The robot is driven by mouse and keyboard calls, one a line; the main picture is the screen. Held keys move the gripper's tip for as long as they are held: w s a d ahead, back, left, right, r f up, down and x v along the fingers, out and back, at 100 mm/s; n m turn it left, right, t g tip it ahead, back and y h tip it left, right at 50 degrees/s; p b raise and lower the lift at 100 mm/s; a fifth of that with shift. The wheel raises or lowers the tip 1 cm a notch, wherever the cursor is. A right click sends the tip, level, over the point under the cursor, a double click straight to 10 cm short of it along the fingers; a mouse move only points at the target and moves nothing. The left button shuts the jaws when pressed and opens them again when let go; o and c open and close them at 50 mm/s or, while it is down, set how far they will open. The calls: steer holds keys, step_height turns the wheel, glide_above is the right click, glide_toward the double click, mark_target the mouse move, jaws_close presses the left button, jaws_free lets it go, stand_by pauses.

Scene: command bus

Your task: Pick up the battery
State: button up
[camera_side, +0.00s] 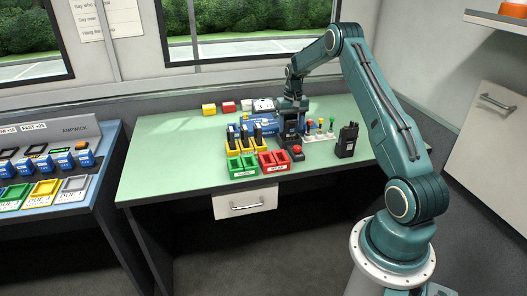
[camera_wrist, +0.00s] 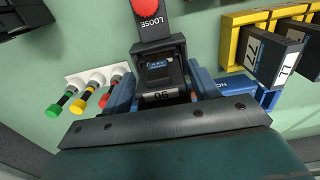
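In the wrist view a dark battery (camera_wrist: 160,74) with a pale number label sits in a black slotted holder, directly ahead of my gripper. My gripper (camera_wrist: 162,88) reaches down there, with a bluish finger on each side of the battery and seemingly a gap beside it. Contact cannot be made out. In the side view my gripper (camera_side: 291,136) is low over the table, beside the yellow battery racks, and hides the battery. Other dark batteries stand upright in the yellow racks (camera_side: 232,147); one marked 77 (camera_wrist: 262,53) shows at the right of the wrist view.
A red button (camera_wrist: 146,8) lies just beyond the holder, by a LOOSE label. Green (camera_side: 242,166) and red (camera_side: 273,160) trays stand in front. Coloured plugs (camera_wrist: 80,100) and a black radio-like unit (camera_side: 347,141) are close by. The table's left part (camera_side: 165,160) is clear.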

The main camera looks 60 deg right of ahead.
steer(key=c, duration=0.8)
steer(key=shift+r, duration=0.1)
step_height(320, 180, up, 20)
steer(key=shift+f, duration=0.1)
stand_by(0.6)
